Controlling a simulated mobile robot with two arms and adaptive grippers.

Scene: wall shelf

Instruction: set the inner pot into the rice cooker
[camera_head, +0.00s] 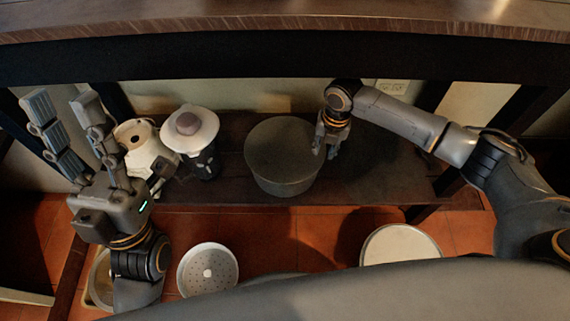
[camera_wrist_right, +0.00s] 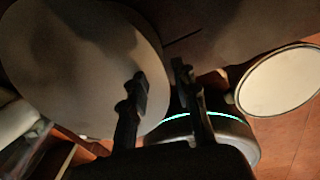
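A large round grey pot (camera_head: 283,165), which looks like the inner pot, is upright on the dark shelf in the head view. Its grey top also fills the upper left of the right wrist view (camera_wrist_right: 75,65). My right gripper (camera_head: 327,147) is at the pot's right rim. In the wrist view its fingers (camera_wrist_right: 160,82) are apart, one over the pot, the other outside its edge. A white appliance (camera_head: 135,135), perhaps the rice cooker, stands at the shelf's left, partly hidden by my left gripper (camera_head: 65,97). The left gripper is open and empty, fingers pointing up.
A white-topped item with a purplish knob (camera_head: 187,123) stands between the white appliance and the pot. A perforated white dish (camera_head: 208,270) and a round pale disc (camera_head: 400,246) are lower, in front of the shelf (camera_head: 385,175). The shelf right of the pot is clear.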

